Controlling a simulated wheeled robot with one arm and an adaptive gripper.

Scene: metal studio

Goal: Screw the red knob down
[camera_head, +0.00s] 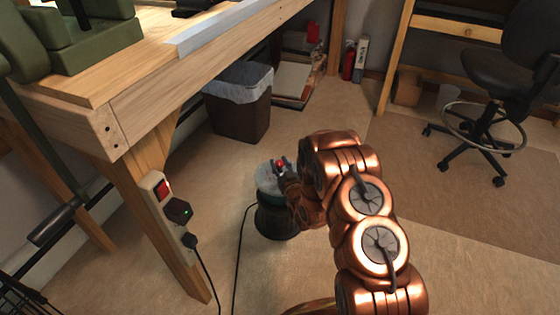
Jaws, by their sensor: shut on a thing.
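The red knob (280,163) is a small red spot above the pale round top (266,180) of a dark drum-like stand (275,222) on the floor. My copper arm reaches in from the lower right. My gripper (282,169) is at the knob and shut on it. The fingers are tiny in this view and partly hidden by my arm's last links. The links also cover the right side of the stand. How far down the knob sits cannot be seen.
A wooden workbench (120,105) stands at the left, with a power strip (168,208) on its leg. A black cable (240,250) runs over the floor beside the stand. A lined waste bin (240,110) is behind, and a wheeled chair (490,100) at the far right. Floor at right is clear.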

